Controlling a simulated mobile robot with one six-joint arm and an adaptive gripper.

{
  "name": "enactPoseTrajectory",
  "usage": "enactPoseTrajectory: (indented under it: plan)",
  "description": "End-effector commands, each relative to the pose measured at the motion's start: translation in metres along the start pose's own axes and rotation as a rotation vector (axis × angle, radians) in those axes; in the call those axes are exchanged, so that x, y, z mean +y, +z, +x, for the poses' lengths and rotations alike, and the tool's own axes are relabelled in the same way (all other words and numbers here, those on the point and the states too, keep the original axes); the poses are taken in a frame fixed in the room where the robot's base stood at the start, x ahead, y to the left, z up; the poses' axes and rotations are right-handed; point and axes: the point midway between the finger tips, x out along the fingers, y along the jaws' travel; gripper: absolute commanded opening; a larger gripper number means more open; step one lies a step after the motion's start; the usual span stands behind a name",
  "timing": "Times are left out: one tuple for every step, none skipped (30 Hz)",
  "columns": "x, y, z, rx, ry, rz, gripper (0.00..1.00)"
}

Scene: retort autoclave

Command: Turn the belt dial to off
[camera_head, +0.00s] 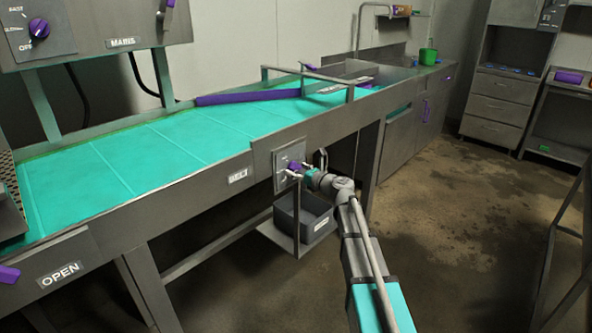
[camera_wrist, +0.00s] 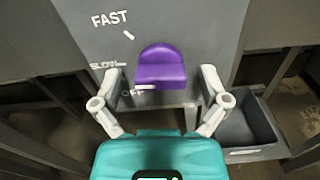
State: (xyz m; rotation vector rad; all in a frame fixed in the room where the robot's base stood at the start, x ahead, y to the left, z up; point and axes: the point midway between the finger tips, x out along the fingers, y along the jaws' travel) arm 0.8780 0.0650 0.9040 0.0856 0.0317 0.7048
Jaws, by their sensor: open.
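The belt dial (camera_wrist: 161,66) is a purple knob on a grey plate marked FAST, SLOW and OFF, each with a white tick. Its handle ridge looks roughly level in the wrist view; I cannot tell clearly which mark it points to. In the head view the dial (camera_head: 294,166) sits on the conveyor's front side, right of the BELT label (camera_head: 238,176). My gripper (camera_wrist: 165,77) is open, its two fingers on either side of the knob, with a visible gap at each side. In the head view my gripper (camera_head: 306,169) partly hides the dial plate.
A grey bin (camera_head: 318,228) stands on a low shelf below the dial, and also shows in the wrist view (camera_wrist: 245,128). The teal conveyor belt (camera_head: 130,160) runs above. Another purple dial (camera_head: 39,28) is on the upper left panel. Floor to the right is open.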

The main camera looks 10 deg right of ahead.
Motion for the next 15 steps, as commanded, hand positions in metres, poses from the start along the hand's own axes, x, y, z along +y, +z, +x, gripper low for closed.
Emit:
enactPoseTrajectory:
  plan:
    - [-0.0003,0.0000,0.0022,0.000,0.000,0.000,0.94]
    - [-0.0003,0.0000,0.0027,0.000,0.000,0.000,0.94]
    - [-0.0003,0.0000,0.0032,0.000,-0.001,0.000,0.94]
    - [-0.0002,0.0000,0.0034,0.000,-0.001,0.000,0.94]
    - [-0.0002,0.0000,0.0034,0.000,-0.001,0.000,0.94]
    - [-0.0002,0.0000,0.0034,0.000,-0.001,0.000,0.94]
    - [-0.0001,0.0000,0.0033,0.000,-0.001,0.000,0.94]
    - [-0.0002,0.0000,0.0032,0.000,-0.001,0.000,0.94]
    - [-0.0001,0.0000,0.0031,0.000,-0.001,0.000,0.94]
    - [-0.0001,0.0000,0.0031,0.000,-0.001,0.000,0.94]
    - [-0.0001,0.0000,0.0031,0.000,-0.001,0.000,0.94]
    - [-0.0002,0.0000,0.0031,0.000,-0.001,0.000,0.89]
    - [-0.0002,0.0000,0.0031,0.000,-0.001,0.000,0.83]
    - [-0.0002,0.0000,0.0031,0.000,-0.001,0.000,0.78]
    - [-0.0001,0.0000,0.0030,0.000,-0.001,0.000,0.70]
